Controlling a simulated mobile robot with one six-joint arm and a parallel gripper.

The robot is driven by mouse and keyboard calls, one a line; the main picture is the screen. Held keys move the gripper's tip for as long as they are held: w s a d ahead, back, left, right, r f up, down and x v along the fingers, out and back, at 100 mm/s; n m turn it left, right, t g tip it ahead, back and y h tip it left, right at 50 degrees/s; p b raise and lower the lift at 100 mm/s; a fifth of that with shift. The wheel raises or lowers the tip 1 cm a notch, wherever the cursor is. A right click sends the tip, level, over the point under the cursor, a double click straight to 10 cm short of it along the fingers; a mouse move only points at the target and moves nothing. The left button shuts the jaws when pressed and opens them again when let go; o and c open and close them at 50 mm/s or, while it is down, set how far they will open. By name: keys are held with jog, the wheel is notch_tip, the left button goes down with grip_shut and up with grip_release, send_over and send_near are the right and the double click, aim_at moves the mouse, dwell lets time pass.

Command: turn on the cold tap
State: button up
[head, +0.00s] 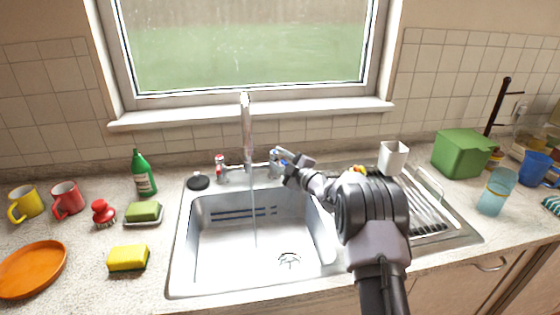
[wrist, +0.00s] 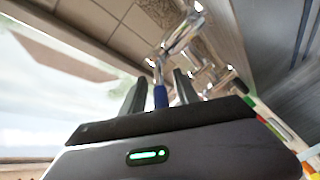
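The tap with a blue mark (head: 272,163) stands at the right of the tall chrome spout (head: 247,125), behind the sink basin. The tap with a red mark (head: 220,166) stands at the left of the spout. My gripper (head: 282,158) is at the blue-marked tap and partly hides it. In the wrist view my gripper (wrist: 158,92) is open, its two fingers apart, with a blue part of the tap (wrist: 160,97) showing between them. I cannot tell whether a finger touches it. A thin stream of water (head: 254,215) falls from the spout into the basin.
The steel sink (head: 185,250) has a drying rack (head: 425,205) at right with a white cup (head: 393,157). A green bottle (head: 143,172), a soap dish (head: 144,220) and a yellow sponge (head: 128,257) stand left. The window sill (head: 300,111) is behind the taps.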

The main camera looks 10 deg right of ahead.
jog(key=s+r+p, duration=0.2)
jog(key=s, duration=0.6)
jog(key=s+r+p, duration=0.3)
jog(key=s, duration=0.5)
jog(key=shift+c, duration=0.3)
